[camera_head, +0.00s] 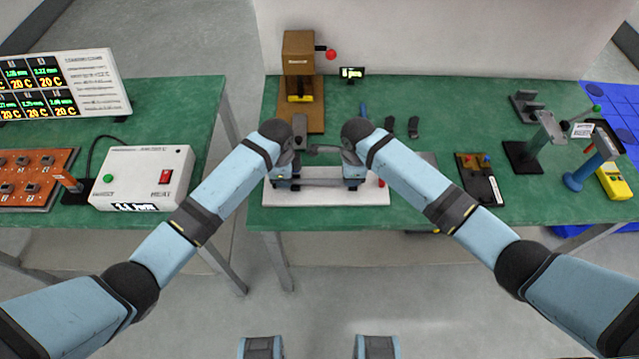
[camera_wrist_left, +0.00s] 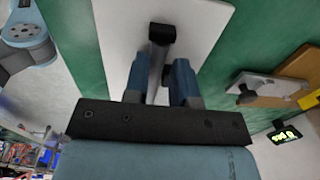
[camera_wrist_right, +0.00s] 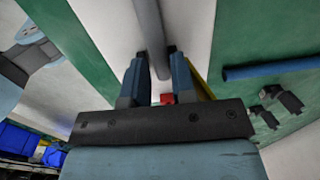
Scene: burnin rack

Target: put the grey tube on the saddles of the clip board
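The white clip board (camera_head: 325,198) lies at the front edge of the middle table. The grey tube (camera_head: 320,183) lies level, left to right, over it. My left gripper (camera_head: 283,183) is around the tube's left part and my right gripper (camera_head: 355,182) around its right part, both fingers pointing down. In the left wrist view the fingers flank the tube (camera_wrist_left: 154,75) closely, with a dark block (camera_wrist_left: 162,33) on the board beyond. Whether the tube touches the saddles is hidden.
A brown press (camera_head: 299,55) and a small display (camera_head: 352,73) stand behind. A blue rod (camera_wrist_right: 270,68) and two dark clips (camera_head: 413,127) lie behind the board. A black box (camera_head: 480,178) and stands are to the right. A gap separates the left table with its heater box (camera_head: 142,178).

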